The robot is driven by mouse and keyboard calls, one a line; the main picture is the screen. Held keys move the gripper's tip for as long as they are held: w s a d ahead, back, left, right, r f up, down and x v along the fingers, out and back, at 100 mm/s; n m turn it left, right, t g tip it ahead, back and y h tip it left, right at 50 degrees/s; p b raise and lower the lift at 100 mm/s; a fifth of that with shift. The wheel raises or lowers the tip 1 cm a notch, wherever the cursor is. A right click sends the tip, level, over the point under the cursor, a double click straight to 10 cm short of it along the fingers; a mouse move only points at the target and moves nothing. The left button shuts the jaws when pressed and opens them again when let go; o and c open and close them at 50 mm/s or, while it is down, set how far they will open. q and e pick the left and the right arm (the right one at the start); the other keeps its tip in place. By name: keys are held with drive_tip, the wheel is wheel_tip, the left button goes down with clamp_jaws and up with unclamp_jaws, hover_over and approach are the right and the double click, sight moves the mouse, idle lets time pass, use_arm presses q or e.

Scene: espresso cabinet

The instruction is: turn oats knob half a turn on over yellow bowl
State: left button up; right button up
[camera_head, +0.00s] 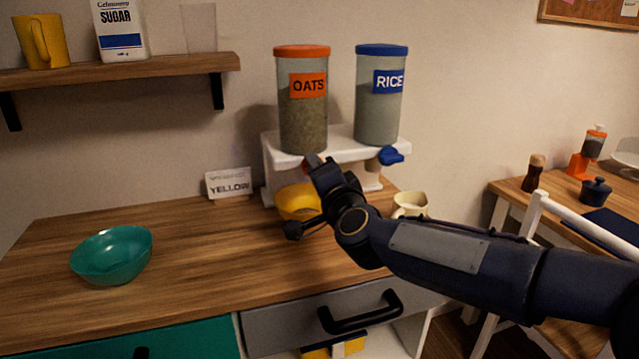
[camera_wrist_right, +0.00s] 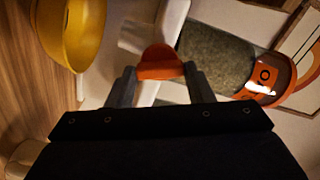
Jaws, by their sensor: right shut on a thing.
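The oats dispenser (camera_head: 303,112) with its orange lid stands on the white rack, left of the rice dispenser (camera_head: 380,100). The orange oats knob (camera_wrist_right: 160,63) is between the fingers of my right gripper (camera_wrist_right: 160,84) in the right wrist view, and the gripper is shut on it. In the head view my right gripper (camera_head: 316,165) mostly hides the knob. The yellow bowl (camera_head: 297,202) sits on the counter below the oats dispenser, partly hidden by my arm. It also shows in the right wrist view (camera_wrist_right: 72,30). My left gripper is in neither view.
The blue rice knob (camera_head: 390,156) is close to the right. A "YELLOW" card (camera_head: 229,183) leans against the wall. A teal bowl (camera_head: 112,254) stands at the left, and a cream cup (camera_head: 410,204) stands near my right arm. The left-middle counter is clear.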

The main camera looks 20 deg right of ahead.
drive_tip(key=m+b, duration=0.2)
drive_tip(key=m, duration=0.3)
idle(0.5)
drive_tip(key=o, duration=1)
drive_tip(key=shift+s, duration=0.1)
drive_tip(key=s, duration=0.7)
drive_tip(key=shift+s+d+p, duration=0.15)
drive_tip(key=shift+s+p, duration=0.15)
